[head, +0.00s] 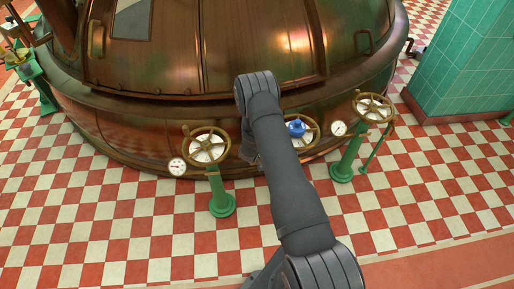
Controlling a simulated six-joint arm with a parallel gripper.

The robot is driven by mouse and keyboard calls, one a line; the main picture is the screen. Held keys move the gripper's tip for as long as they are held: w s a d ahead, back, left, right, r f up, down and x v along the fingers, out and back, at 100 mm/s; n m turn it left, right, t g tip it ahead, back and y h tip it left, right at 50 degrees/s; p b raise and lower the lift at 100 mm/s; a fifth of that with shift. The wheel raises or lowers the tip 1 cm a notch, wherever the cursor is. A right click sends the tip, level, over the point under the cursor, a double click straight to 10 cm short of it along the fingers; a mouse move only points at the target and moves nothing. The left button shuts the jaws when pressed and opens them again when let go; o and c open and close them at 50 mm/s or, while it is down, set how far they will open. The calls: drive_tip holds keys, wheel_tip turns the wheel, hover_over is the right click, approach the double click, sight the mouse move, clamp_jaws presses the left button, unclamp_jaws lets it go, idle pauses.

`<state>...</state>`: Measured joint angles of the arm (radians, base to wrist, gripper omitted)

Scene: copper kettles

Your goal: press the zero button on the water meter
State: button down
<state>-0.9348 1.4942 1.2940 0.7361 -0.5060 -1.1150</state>
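I cannot make out the water meter or its zero button for certain. A small blue piece (296,128) shows just right of my arm, in front of the middle brass handwheel (313,131); I cannot tell whether it belongs to the meter. My dark grey arm rises from the bottom, bends near the kettle's front and drops behind itself. My gripper is hidden behind my arm, so its fingers do not show.
A large copper kettle (130,125) fills the back. Brass handwheels on green stands hold the left (206,146) and right (374,107) places, with white round gauges (177,167) beside them. A green tiled pillar (465,60) stands right. The checkered floor (110,225) in front is clear.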

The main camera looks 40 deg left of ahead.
drive_tip(key=shift+f, duration=0.55)
idle(0.9)
drive_tip(key=shift+r, duration=0.95)
drive_tip(key=shift+r, duration=2.5)
drive_tip(key=shift+f, duration=0.15)
wheel_tip(320, 180, up, 4)
drive_tip(key=shift+r, duration=0.1)
